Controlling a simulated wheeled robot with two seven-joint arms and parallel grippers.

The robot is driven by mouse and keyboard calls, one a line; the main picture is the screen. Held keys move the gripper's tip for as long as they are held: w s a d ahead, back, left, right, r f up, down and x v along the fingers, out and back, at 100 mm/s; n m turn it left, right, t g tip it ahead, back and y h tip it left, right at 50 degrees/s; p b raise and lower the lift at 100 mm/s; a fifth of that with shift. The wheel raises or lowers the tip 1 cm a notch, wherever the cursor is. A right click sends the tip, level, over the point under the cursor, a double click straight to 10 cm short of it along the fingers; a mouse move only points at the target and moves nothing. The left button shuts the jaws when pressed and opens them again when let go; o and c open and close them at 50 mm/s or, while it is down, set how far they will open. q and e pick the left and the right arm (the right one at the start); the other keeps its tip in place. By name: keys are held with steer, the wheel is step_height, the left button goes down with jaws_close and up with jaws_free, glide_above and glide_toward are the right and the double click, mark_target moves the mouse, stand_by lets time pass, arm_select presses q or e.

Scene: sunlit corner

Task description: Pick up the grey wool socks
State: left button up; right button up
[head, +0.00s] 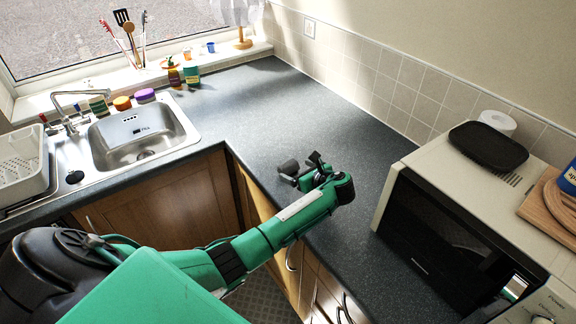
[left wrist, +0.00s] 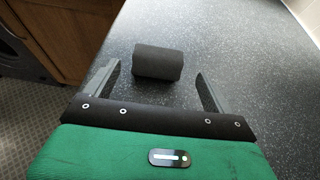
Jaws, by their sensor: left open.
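The grey wool socks, a dark grey rolled bundle (left wrist: 158,61), lie on the dark speckled worktop in the left wrist view. They also show in the head view as a small dark roll (head: 288,167) at the tip of my left arm. My left gripper (head: 304,170) is low over the worktop with its fingers open. In the left wrist view the roll sits just ahead of the palm, between the lines of the two fingers, with space on both sides. My right gripper is not in view.
A microwave (head: 447,235) with a black tray (head: 488,146) on top stands to the right. The sink (head: 140,135) and several small jars are at the left. The worktop's front edge runs close by the socks. The worktop behind them (head: 300,110) is clear.

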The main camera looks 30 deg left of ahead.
mark_target(292, 168)
arm_select(q)
steer(key=shift+w+a+f, duration=0.25)
steer(key=shift+w+a, duration=0.05)
steer(key=shift+a, duration=0.3)
steer(key=shift+w+a+f, duration=0.1)
steer(key=shift+a+f, duration=0.05)
steer(key=shift+a, duration=0.25)
steer(key=p+x, duration=0.2)
steer(key=x, duration=0.2)
steer(key=shift+a, duration=0.2)
steer(key=shift+a+f, duration=0.25)
steer(key=shift+a, duration=0.05)
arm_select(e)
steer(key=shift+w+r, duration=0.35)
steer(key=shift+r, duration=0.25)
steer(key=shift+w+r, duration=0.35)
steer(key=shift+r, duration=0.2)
arm_select(q)
steer(key=c, duration=1)
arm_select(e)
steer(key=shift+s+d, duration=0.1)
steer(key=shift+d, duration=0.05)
